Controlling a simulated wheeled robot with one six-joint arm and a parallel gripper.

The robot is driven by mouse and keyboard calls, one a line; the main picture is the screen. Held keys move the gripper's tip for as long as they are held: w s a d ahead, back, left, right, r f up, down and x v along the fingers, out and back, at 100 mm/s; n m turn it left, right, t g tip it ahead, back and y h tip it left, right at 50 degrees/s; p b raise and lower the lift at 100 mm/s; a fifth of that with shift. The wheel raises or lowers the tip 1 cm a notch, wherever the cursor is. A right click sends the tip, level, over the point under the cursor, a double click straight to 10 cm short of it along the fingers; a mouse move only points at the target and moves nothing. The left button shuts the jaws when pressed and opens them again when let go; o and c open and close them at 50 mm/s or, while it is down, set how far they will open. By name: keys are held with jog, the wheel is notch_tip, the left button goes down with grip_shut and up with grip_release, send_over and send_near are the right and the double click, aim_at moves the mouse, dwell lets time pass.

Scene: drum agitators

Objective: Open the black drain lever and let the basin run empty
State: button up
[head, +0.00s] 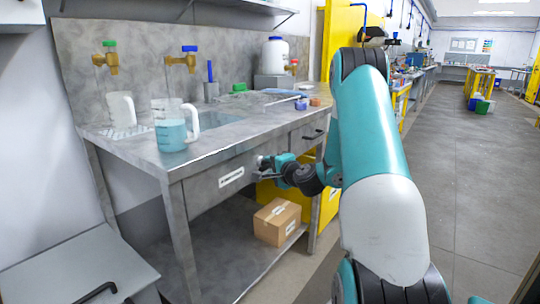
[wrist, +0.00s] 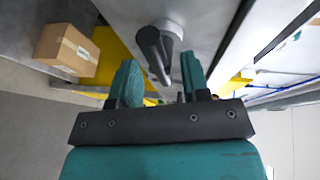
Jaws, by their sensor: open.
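The black drain lever (wrist: 152,48) sits on a round grey mount on the bench front in the wrist view. My gripper (wrist: 160,78) is open, with one teal finger on each side of the lever's free end. I cannot tell whether either finger touches it. In the head view my gripper (head: 268,166) is at the bench front, right of a white label, and largely hides the lever. The basin (head: 222,126) is sunk in the grey bench top and looks bluish; its water level cannot be judged.
A cardboard box (head: 277,221) sits on the lower shelf, near yellow panels. The aisle floor (head: 450,160) at right is clear.

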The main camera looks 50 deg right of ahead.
jog(key=shift+p+x, duration=0.3)
jog(key=shift+x, duration=0.6)
jog(key=shift+c, duration=0.2)
grip_shut()
